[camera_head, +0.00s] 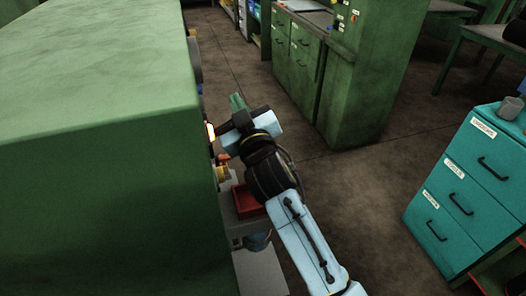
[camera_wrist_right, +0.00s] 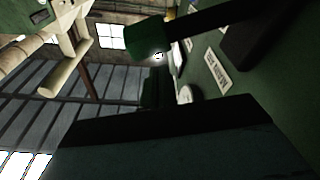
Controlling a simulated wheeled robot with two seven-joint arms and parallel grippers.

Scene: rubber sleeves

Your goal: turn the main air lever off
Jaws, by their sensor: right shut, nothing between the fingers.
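My right gripper (camera_head: 240,118) is shut, with nothing seen between its fingers, close beside the face of the large green cabinet (camera_head: 110,110). A small green block (camera_head: 237,102) shows at its far end. In the wrist view a green block (camera_wrist_right: 146,38) sits at the end of a black bar (camera_wrist_right: 205,20) by the green panel; it looks like a lever handle, but I cannot tell for sure. A white label (camera_wrist_right: 218,71) is on that panel, too small and slanted to read surely. Whether the gripper touches the block is unclear. My left gripper is out of view.
A red bin (camera_head: 247,202) is low beside the cabinet, near my right arm. A teal drawer unit (camera_head: 470,190) stands at the right. Green cupboards (camera_head: 345,90) stand at the back. The floor between them is clear.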

